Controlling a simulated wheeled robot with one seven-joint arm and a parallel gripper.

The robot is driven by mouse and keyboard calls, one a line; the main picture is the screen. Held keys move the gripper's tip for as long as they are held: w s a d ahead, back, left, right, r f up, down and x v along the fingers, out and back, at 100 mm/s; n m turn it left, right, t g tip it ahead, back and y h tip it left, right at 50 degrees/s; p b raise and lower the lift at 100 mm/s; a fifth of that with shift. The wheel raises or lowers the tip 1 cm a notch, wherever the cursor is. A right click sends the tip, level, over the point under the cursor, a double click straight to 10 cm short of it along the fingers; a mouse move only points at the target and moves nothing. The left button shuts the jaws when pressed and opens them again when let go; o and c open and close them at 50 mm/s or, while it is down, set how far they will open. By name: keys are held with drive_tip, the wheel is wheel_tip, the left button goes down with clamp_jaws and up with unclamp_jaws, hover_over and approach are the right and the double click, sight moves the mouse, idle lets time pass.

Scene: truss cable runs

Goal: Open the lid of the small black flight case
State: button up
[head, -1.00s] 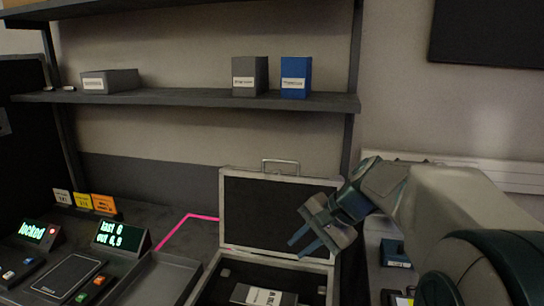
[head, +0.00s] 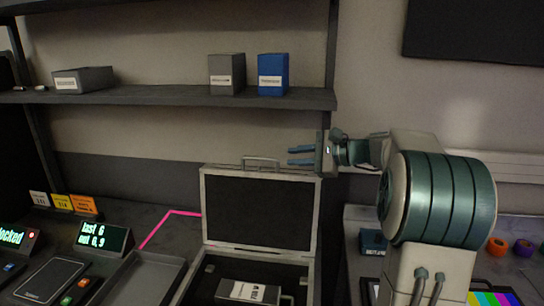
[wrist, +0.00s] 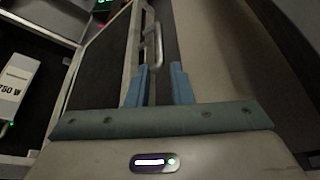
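The small black flight case stands on the bench with its lid (head: 258,212) raised roughly upright behind the base (head: 205,270). The lid has a dark inner face, a silver frame and a metal handle (head: 262,161) on its top edge. My gripper (head: 290,156) is level with the lid's top right corner, its blue fingers pointing left. In the wrist view my gripper (wrist: 160,68) is open and empty. The handle (wrist: 157,48) shows just beyond the fingertips there, apparently apart from them. The lower front of the base is cut off by the picture edge.
A grey labelled box (head: 248,290) lies in the case. A grey tray (head: 150,278) stands left of it, with small lit displays (head: 103,237) farther left. A shelf (head: 170,97) with boxes runs above. Coloured rolls (head: 497,246) lie at right.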

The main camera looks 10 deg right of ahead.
sight(269, 159)
drive_tip(key=p+x, duration=0.1)
drive_tip(key=x, duration=0.7)
clamp_jaws()
